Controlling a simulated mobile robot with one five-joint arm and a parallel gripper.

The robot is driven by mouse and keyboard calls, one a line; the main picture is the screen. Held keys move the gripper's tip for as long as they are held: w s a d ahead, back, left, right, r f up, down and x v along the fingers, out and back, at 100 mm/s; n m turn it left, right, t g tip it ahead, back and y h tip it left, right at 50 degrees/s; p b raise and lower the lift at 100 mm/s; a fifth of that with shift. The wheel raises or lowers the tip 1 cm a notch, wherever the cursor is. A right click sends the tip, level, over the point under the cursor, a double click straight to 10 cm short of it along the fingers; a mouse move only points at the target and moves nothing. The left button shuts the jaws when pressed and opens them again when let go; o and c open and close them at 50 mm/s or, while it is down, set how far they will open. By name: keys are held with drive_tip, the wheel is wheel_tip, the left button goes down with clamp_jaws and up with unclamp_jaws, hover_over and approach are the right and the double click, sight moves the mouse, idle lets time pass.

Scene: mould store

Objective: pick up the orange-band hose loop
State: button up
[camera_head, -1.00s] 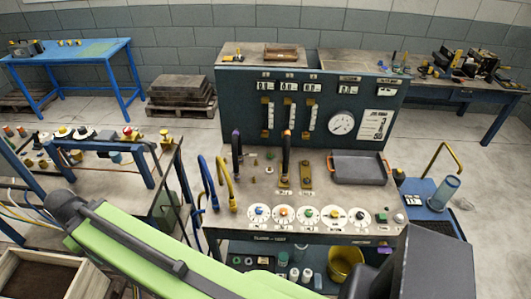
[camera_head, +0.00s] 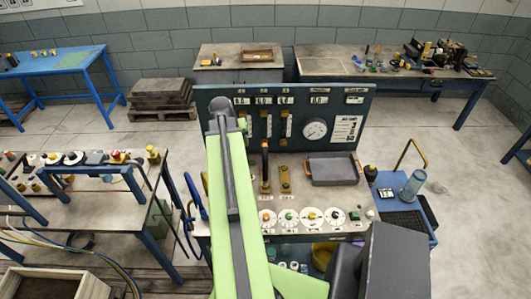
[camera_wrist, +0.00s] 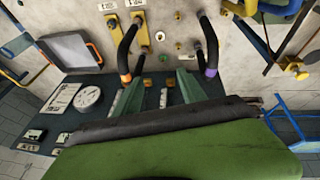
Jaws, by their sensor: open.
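The orange-band hose loop is a black hose standing on the bench. In the head view the loop (camera_head: 265,165) stands just right of my arm, with its orange band at the top. In the wrist view the loop (camera_wrist: 127,50) stands upper left of centre, its band towards the panel. A similar loop with a purple band (camera_wrist: 208,45) stands to its right there; my arm hides it in the head view. My gripper (camera_wrist: 161,85) appears as two green fingers, open and empty, beyond the bands in the picture and apart from both loops. It is hidden in the head view.
A blue panel with a round gauge (camera_head: 315,130) rises behind the loops. A grey tray (camera_head: 312,181) lies right of them, with a brass fitting (camera_head: 285,180) between. Dials line the bench's front. A blue cart (camera_head: 424,207) stands right, another bench (camera_head: 75,212) left.

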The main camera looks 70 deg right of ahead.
drive_tip(key=m, duration=0.1)
approach(265, 147)
drive_tip(key=shift+g+h, duration=0.3)
drive_tip(key=b+x, duration=0.6)
drive_tip(key=b, duration=0.1)
drive_tip(key=b+x, duration=0.3)
drive_tip(key=shift+w+a+f+b, duration=0.25)
drive_tip(key=shift+w+f+b, duration=0.05)
drive_tip(key=shift+f+b, duration=0.1)
drive_tip(key=shift+d+r, duration=0.1)
drive_tip(key=shift+r, duration=0.05)
drive_tip(key=b+x, duration=0.4)
drive_tip(key=x, duration=0.1)
drive_tip(key=shift+d, duration=0.1)
clamp_jaws()
